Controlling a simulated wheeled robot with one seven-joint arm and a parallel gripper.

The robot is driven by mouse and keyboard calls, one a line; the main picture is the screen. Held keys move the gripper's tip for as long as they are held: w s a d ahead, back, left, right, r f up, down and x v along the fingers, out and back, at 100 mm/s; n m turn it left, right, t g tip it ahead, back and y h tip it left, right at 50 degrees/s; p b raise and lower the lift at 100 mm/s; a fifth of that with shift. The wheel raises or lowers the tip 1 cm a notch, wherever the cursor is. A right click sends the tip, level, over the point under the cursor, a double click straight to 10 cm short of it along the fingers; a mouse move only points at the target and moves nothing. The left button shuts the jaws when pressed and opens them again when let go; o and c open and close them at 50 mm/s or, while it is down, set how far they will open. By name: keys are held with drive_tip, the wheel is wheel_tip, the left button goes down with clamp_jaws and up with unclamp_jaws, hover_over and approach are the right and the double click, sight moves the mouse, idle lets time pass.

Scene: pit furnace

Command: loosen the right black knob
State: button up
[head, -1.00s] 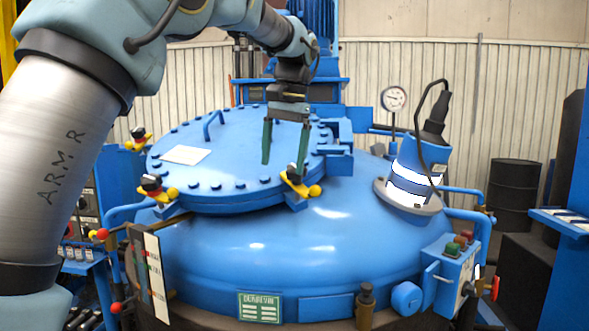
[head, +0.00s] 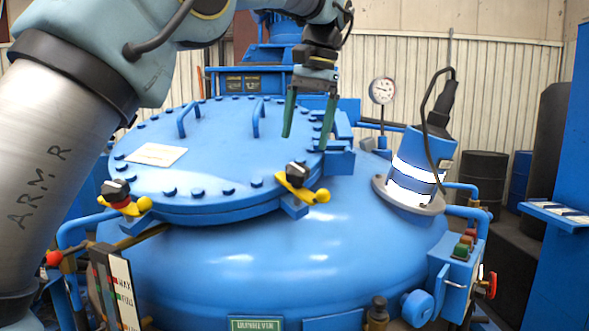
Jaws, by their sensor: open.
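Two black knobs show on the front rim of the round blue lid (head: 215,160). The right black knob (head: 297,172) sits on a yellow clamp (head: 303,191) at the lid's front right. The left black knob (head: 115,189) sits on a yellow clamp with a red part at the front left. My gripper (head: 307,133) hangs down above the right part of the lid, its two green fingers apart and empty. The fingertips appear above and behind the right knob, not touching it. The exact depth gap is hard to tell.
Blue handles (head: 188,120) rise from the lid, and a white plate (head: 156,155) lies on it. A hinge block (head: 338,158) stands right of my gripper. A blue-white cylinder with a cable (head: 415,170) and a gauge (head: 382,91) are farther right.

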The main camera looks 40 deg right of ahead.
sight(298, 167)
drive_tip(key=x, duration=0.8)
drive_tip(key=shift+f+p, duration=0.1)
drive_tip(key=shift+p, duration=0.2)
drive_tip(key=c, duration=1.4)
drive_tip(key=shift+o, duration=0.2)
